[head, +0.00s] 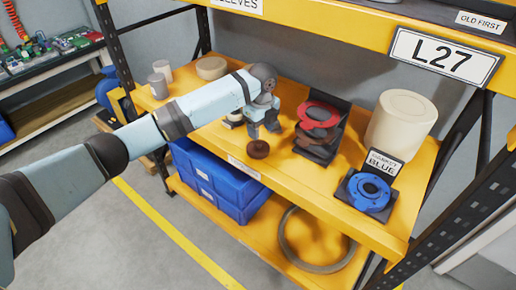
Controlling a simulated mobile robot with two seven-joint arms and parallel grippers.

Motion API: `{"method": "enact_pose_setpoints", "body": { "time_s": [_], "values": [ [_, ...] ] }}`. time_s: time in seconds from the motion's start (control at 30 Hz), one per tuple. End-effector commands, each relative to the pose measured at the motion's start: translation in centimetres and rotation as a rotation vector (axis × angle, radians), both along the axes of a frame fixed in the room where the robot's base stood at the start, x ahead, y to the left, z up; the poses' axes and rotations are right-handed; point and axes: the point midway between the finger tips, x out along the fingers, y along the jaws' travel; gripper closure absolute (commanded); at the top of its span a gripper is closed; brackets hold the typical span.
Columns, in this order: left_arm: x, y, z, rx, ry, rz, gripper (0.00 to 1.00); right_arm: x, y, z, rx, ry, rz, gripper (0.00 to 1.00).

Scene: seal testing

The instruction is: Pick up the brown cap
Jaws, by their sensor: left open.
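The brown cap (258,150) is a small round dark-brown piece near the front edge of the yellow shelf (290,182). My left gripper (263,130) reaches in from the left, its fingers pointing down just behind and above the cap. It is open, with nothing seen in it. I cannot tell whether a finger touches the cap. My right gripper is out of view.
Right of the cap, a dark holder carries red and brown rings (318,115). Pale cups and a bowl (211,68) stand left. Blue bins (215,180) sit below.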

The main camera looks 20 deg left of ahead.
Motion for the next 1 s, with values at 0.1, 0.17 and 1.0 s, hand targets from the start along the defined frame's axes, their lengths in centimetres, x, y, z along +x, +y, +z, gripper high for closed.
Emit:
{"method": "enact_pose_setpoints", "body": {
  "time_s": [0.1, 0.17, 1.0],
  "values": [
    [-0.1, 0.1, -0.6, 0.000, 0.001, 0.000, 0.46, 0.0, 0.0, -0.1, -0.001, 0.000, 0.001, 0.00],
    [-0.2, 0.2, -1.1, 0.001, 0.002, 0.001, 0.46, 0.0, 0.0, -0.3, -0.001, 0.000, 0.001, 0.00],
    [-0.5, 0.8, -5.3, 0.000, -0.001, 0.000, 0.99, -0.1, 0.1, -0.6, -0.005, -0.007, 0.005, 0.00]
  ]
}}
